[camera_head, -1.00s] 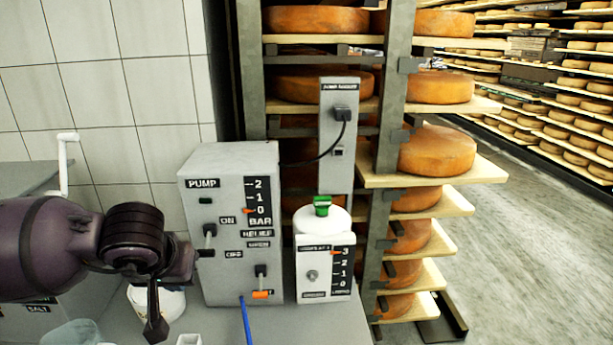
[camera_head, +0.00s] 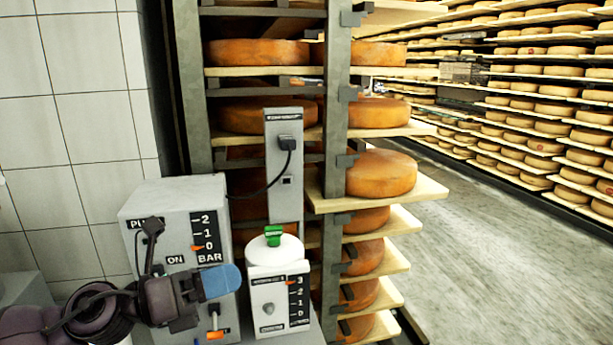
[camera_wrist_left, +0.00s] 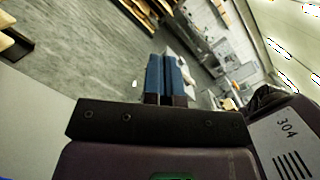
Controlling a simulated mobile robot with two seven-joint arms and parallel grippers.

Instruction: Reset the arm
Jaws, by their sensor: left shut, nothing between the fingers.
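My left gripper (camera_head: 222,282) is at the lower left of the head view, in front of the grey pump box (camera_head: 150,207). Its blue fingertips point to the right and hide part of the pump's front. In the left wrist view the two blue fingers (camera_wrist_left: 165,76) lie side by side, closed, with nothing between them. The arm behind it comes in from the lower left. My right gripper is in neither view.
A grey socket post (camera_head: 283,190) rises behind. A rack holds cheese wheels (camera_head: 381,173). Open floor (camera_head: 480,270) lies at the right.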

